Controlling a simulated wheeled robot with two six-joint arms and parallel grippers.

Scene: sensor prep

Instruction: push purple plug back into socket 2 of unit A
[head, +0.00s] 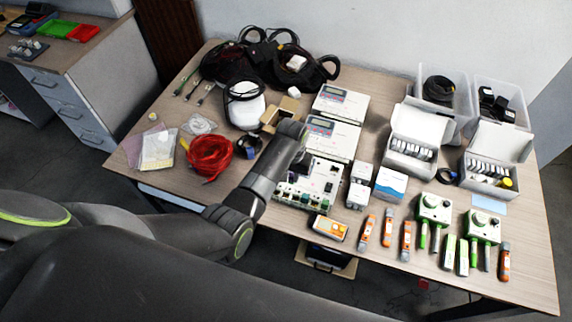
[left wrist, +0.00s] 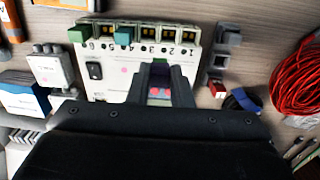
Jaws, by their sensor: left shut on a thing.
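Unit A is probably the white unit (head: 322,184) with a row of numbered green sockets along its front edge. In the left wrist view this unit (left wrist: 122,75) appears with its sockets at the top. Socket 2 (left wrist: 167,35) looks empty there. A green plug (left wrist: 78,34) and a teal plug (left wrist: 123,37) sit farther left in the row. My left gripper (left wrist: 159,70) is over the unit, shut on a dark purple piece, apparently the purple plug (left wrist: 159,69), mostly hidden between the fingers. Contact with the unit is unclear. My right gripper is out of view.
White units (head: 332,137) stand behind. A red cable coil (head: 209,156) and a blue roll (head: 249,147) lie to the left. A white two-part block (head: 358,186) and a blue-white box (head: 389,184) stand close right. An orange meter (head: 329,228) lies in front.

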